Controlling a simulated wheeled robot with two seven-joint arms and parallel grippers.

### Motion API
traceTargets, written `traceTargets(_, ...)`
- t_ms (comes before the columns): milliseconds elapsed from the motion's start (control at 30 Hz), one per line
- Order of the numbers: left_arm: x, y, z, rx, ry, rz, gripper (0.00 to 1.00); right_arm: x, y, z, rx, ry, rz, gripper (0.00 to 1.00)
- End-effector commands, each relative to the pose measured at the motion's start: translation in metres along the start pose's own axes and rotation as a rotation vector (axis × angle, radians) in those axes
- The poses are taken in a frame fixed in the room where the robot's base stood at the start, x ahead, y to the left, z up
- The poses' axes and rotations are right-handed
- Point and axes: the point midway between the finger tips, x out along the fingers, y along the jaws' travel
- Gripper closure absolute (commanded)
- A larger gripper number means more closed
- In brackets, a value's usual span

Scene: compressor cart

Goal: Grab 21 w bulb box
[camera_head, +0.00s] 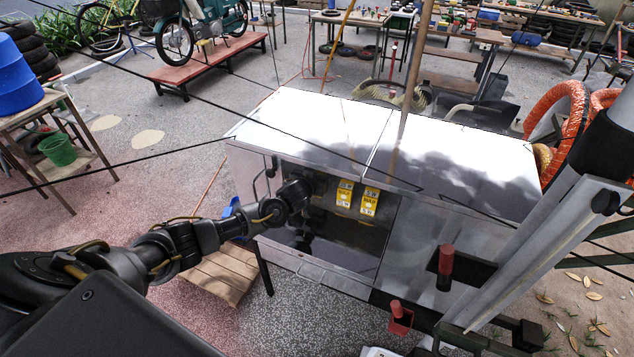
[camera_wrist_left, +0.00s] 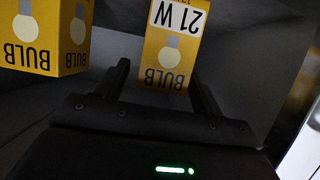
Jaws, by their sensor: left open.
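The 21 W bulb box (camera_wrist_left: 172,45) is yellow and white and shows straight ahead, between and beyond the finger lines, in the left wrist view. My left gripper (camera_wrist_left: 160,78) is open, with one dark finger on each side of the box's lower part; I cannot tell whether either touches it. In the head view my left arm reaches into the cart's open compartment, its gripper (camera_head: 306,190) left of two yellow boxes. The nearer one (camera_head: 344,194) seems to be the 21 W box, though its label is small there. My right gripper is not in view.
A second yellow bulb box (camera_wrist_left: 45,38) stands close beside it; the head view shows it on the right (camera_head: 370,201). The compartment's dark walls surround both boxes. The cart's white top (camera_head: 300,125) lies above the opening, and a metal door panel (camera_head: 330,276) hangs below.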

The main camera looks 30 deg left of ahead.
Motion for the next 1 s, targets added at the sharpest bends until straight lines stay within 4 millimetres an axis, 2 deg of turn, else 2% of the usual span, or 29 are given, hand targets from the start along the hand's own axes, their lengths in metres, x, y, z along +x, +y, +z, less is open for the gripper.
traceTargets(167,-0.0001,0.0002,0.0004,0.0,0.0,0.0,0.34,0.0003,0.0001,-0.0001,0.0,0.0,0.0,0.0)
traceTargets(500,-0.0003,0.0,0.0003,0.0,0.0,0.0,0.79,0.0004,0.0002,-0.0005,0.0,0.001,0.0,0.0)
traceTargets(533,-0.0003,0.0,0.0001,0.0,0.0,0.0,0.81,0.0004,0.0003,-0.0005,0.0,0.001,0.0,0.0)
traceTargets(833,-0.0017,0.0,-0.0002,0.0,0.0,0.0,0.81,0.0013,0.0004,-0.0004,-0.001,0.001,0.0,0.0)
traceTargets(1000,-0.0098,0.0003,-0.0024,0.0,0.0,0.001,0.81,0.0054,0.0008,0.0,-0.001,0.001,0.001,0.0)
